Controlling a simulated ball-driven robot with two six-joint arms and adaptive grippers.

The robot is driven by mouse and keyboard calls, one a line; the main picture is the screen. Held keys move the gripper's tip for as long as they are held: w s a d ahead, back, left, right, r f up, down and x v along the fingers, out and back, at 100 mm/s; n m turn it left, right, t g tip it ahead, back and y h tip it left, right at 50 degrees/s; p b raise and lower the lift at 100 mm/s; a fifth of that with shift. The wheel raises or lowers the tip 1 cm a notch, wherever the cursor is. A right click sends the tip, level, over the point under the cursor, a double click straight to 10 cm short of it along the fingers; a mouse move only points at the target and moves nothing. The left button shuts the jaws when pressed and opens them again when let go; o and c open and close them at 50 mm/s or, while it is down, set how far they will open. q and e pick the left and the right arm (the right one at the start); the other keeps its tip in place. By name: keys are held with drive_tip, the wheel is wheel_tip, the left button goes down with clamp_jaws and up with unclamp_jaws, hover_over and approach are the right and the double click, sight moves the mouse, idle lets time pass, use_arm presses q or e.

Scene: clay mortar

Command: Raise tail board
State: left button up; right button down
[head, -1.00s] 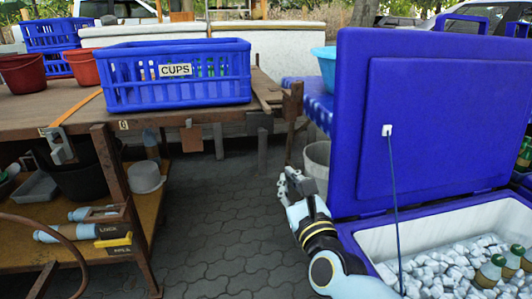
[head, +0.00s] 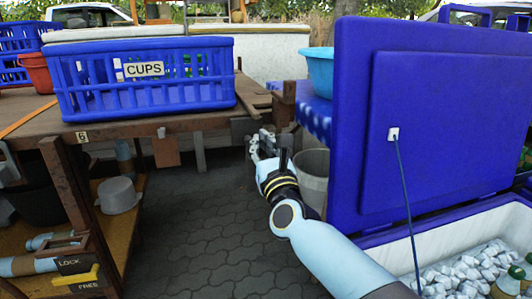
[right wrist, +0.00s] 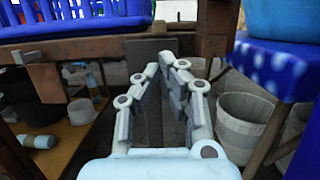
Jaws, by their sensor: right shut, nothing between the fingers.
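The wooden table (head: 150,115) carries a blue crate marked CUPS (head: 145,97). My right gripper (head: 260,142) is stretched forward by the table's right end, beside that board. In the right wrist view its fingers (right wrist: 160,62) lean together, shut with nothing between them. I cannot tell whether they touch the board. My left gripper is out of view.
An open blue cooler (head: 440,130) with ice (head: 465,270) stands close on the right. A whitish bucket (head: 312,175) sits beyond my right forearm. A blue basin (head: 318,70) rests on a polka-dot cloth (head: 312,115). The paving (head: 205,225) between table and cooler is clear.

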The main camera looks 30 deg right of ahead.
drive_tip(key=shift+x, duration=1.7)
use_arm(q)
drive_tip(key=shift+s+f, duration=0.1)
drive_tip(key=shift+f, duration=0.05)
use_arm(e)
drive_tip(key=shift+a+r, duration=0.1)
